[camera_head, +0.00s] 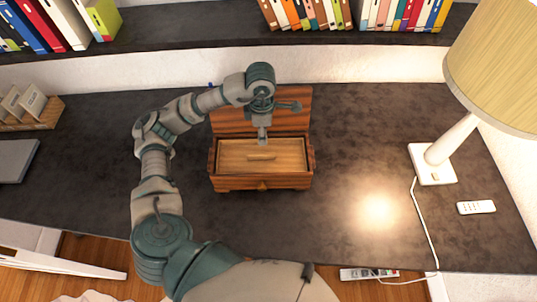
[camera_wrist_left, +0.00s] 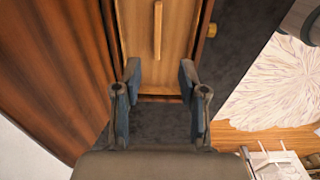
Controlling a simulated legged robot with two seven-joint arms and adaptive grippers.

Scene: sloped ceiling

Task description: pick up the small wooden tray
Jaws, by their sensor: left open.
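The small wooden tray (camera_head: 285,150) is light wood with a raised bar handle (camera_head: 262,157) in its middle. It sits inside an open reddish-brown wooden box (camera_head: 235,183), whose lid stands up at the back. My left gripper (camera_head: 280,123) is above the back part of the box, open and empty. In the left wrist view, the gripper's two fingers (camera_wrist_left: 160,80) are spread apart, with the tray (camera_wrist_left: 180,60) and its handle (camera_wrist_left: 158,30) beyond them. The fingers appear apart from the handle. My right gripper is not in view.
The box stands on a dark desk (camera_head: 350,130). A lamp (camera_head: 440,150) with its cord and a white remote (camera_head: 476,207) are at the right. A wooden holder (camera_head: 40,115) and a grey flat object (camera_head: 15,158) are at the left. Books (camera_head: 305,12) line the back shelf.

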